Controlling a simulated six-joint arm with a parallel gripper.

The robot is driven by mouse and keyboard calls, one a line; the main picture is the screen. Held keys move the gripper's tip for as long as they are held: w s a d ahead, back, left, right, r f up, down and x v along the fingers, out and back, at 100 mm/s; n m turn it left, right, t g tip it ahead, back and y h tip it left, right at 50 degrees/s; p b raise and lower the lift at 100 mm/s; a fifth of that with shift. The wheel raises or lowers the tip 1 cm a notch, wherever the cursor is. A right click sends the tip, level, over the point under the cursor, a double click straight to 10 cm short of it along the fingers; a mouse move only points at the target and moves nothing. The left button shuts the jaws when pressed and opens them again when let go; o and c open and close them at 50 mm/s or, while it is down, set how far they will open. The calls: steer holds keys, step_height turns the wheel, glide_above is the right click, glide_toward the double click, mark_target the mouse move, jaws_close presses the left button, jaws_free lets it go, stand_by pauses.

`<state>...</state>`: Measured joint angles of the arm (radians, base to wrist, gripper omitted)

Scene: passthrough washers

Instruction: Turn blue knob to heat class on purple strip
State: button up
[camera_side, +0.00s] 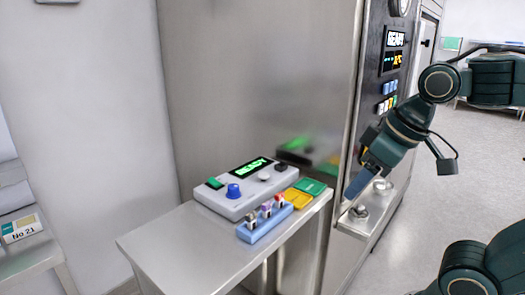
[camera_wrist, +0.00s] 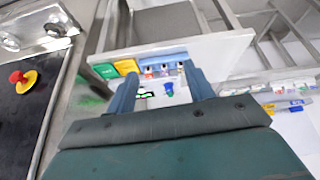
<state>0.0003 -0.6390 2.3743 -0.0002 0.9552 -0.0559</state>
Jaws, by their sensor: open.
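The blue knob (camera_side: 234,191) stands on the front left of a pale grey control box (camera_side: 222,205) on the steel shelf. It also shows between my fingers in the wrist view (camera_wrist: 169,89). A lit green display (camera_side: 250,167) on the box reads READY. A blue rack (camera_side: 262,228) in front of the box holds small vials, one with a purple part (camera_side: 265,210). I cannot make out a purple strip or its heat class. My gripper (camera_side: 352,192) is open and empty, right of the shelf near the steel cabinet, well apart from the knob.
Yellow (camera_side: 298,198) and green (camera_side: 311,186) tiles lie at the shelf's right end. A green button (camera_side: 215,183) and a black knob (camera_side: 281,167) are also on the box. A steel ledge (camera_side: 372,215) with round fittings is below my gripper. The shelf's front left (camera_side: 165,250) is bare.

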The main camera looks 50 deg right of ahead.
steer(key=w+r+n+g, duration=0.1)
steer(key=w+r+n, duration=0.1)
steer(key=w+r, duration=0.5)
steer(key=n+g, duration=0.4)
steer(key=n, duration=0.1)
glide_above(233, 186)
step_height(233, 186, down, 7)
steer(key=shift+r, duration=0.2)
steer(key=shift+f, duration=0.15)
step_height(233, 186, down, 14)
steer(key=shift+r, duration=0.25)
